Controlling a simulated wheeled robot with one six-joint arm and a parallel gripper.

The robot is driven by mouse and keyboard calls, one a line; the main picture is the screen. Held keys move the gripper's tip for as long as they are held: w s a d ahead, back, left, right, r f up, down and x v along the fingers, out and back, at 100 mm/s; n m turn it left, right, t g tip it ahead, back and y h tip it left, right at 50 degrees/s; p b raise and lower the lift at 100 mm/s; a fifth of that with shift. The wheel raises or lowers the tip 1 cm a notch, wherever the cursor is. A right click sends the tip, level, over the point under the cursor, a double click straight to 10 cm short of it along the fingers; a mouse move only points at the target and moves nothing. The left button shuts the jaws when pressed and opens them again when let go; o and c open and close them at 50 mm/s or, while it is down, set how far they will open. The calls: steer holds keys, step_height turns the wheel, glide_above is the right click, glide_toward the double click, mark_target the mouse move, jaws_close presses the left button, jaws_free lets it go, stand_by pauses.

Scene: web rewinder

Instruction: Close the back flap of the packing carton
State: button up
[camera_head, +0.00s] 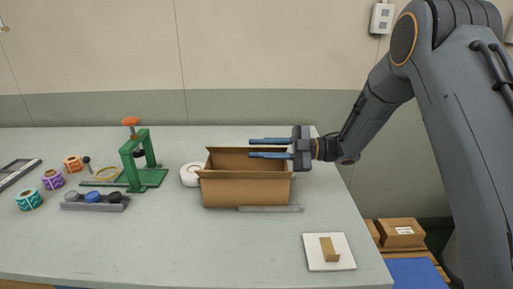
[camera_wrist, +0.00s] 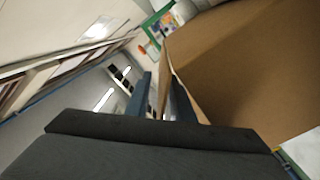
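The packing carton (camera_head: 246,190) is an open brown box at the right middle of the table. Its back flap (camera_head: 226,158) appears to stand up along the far side; where flap and wall meet is hard to tell. My gripper (camera_head: 250,147) reaches in from the right with two blue fingers pointing left, spaced apart. One finger shows above the back edge, the other in front of the brown board. In the wrist view, brown carton board (camera_wrist: 240,70) fills the right side, and its thin edge runs between the fingers. Contact cannot be told.
A white roll (camera_head: 190,175) stands left of the carton, and a green press (camera_head: 140,165) beyond it. A grey bar (camera_head: 270,209) lies before the carton. A white plate (camera_head: 314,259) with a tan block (camera_head: 329,249) lies at front right.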

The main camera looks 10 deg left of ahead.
steer(key=shift+s+a, duration=0.1)
steer(key=shift+a, duration=0.45)
jaws_close()
steer(key=shift+s+f+n+b, duration=0.2)
steer(key=shift+f+n+b, duration=0.1)
steer(key=shift+n+b, duration=0.4)
jaws_free()
steer(key=shift+r+p, duration=0.1)
steer(key=shift+p, duration=0.2)
